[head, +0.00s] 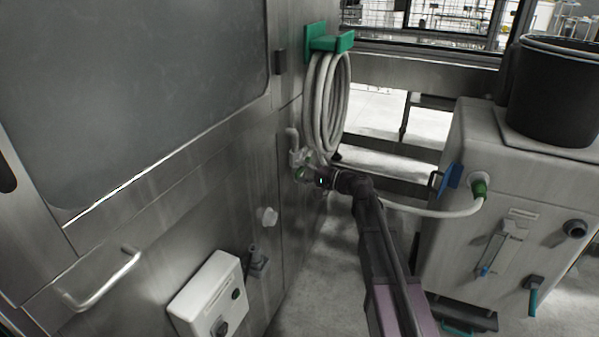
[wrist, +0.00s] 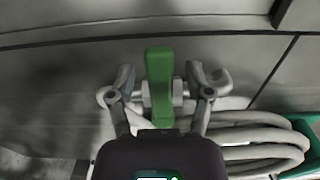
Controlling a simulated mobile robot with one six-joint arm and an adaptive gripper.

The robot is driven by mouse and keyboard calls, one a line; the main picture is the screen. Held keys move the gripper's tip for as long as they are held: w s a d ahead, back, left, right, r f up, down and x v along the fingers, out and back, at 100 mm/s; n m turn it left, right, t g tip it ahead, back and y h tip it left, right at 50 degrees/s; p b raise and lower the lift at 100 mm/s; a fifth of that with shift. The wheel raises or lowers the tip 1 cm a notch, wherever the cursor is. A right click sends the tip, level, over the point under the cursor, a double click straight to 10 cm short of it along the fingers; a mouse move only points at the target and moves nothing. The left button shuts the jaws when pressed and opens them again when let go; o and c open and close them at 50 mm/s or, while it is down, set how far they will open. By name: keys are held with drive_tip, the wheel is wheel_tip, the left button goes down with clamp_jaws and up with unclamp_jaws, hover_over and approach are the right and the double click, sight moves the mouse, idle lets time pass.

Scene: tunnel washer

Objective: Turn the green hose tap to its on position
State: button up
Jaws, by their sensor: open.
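The green hose tap (wrist: 160,72) stands upright as a bar in the middle of the wrist view, on a metal fitting against the steel wall. My gripper (wrist: 159,88) is open, with one finger on each side of the green handle. Gaps show between the handle and both fingers. In the head view, my gripper (head: 307,172) is at the wall fitting below the hanging hose. Only a small green part of the tap (head: 301,174) shows there; my gripper hides much of the rest.
A coiled white hose (head: 327,105) hangs on a green holder (head: 328,42) just above the tap. A grey cabinet (head: 470,220) carrying a black bucket (head: 555,90) stands right of my arm. A white control box (head: 205,295) and handle (head: 105,280) protrude from the wall.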

drive_tip(key=shift+a, duration=0.15)
clamp_jaws()
